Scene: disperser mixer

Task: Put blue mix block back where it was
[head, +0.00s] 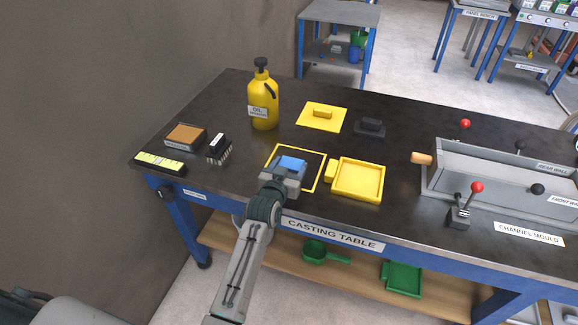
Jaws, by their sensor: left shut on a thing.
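The blue mix block (292,164) is on the near part of the casting table, within the yellow outlined square (314,183). My left gripper (287,170) reaches in over the table's front edge and is shut on the block. The gripper hides the lower part of the block, so I cannot tell whether it touches the table. My right gripper is not in view.
A yellow tray (334,174) stands just right of the square. Behind are a yellow plate with a block (333,106), a dark block (370,128) and an oil bottle (264,106). A brush (219,149) lies left; the channel mould (500,180) stands right.

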